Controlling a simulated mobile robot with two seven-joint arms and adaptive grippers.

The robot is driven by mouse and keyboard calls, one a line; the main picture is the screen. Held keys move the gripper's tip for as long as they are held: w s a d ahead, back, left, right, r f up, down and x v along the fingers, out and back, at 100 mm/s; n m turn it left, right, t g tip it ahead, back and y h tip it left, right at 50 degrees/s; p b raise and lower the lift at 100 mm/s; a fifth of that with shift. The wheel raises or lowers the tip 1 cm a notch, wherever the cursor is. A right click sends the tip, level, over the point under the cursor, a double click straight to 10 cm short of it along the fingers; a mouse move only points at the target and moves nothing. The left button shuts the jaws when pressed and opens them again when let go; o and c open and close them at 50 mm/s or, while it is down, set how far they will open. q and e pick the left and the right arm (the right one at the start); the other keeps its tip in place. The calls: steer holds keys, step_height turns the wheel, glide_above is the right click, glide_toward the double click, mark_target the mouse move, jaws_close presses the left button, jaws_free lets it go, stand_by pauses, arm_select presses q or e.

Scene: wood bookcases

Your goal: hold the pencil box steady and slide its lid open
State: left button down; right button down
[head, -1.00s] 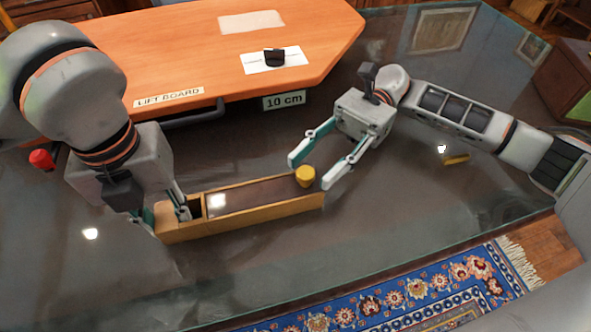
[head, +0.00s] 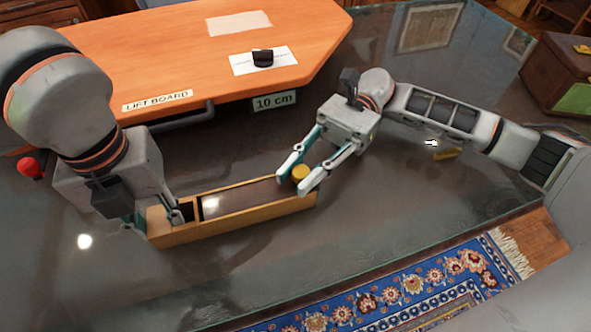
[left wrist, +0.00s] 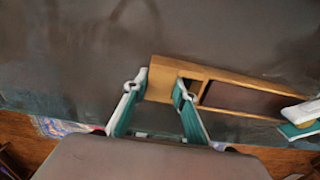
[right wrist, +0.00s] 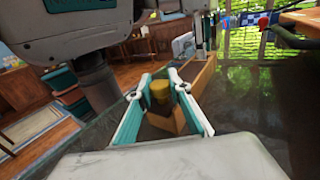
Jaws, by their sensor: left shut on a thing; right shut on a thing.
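The wooden pencil box (head: 235,229) lies on the dark glossy table. Its lid is a dark panel (head: 245,196) with a yellow knob (head: 300,173) near the right end. A small dark opening shows between the lid and the box's left end. My left gripper (head: 158,217) is shut on the box's left end; the left wrist view shows a finger on each side of the end part of the box (left wrist: 215,76). My right gripper (head: 292,182) is shut on the knob, which stands between its fingertips in the right wrist view (right wrist: 160,88).
An orange board (head: 190,55) labelled "LIFT BOARD" stands behind the box, with a black item (head: 263,58) on it. A red knob (head: 30,168) is at the far left. A patterned rug (head: 400,288) lies beyond the table's front edge.

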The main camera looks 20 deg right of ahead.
steer(key=d, duration=1.2)
steer(key=shift+s+d, duration=0.15)
steer(key=shift+d, duration=0.25)
steer(key=c, duration=1.8)
jaws_free()
steer(key=v, duration=1.2)
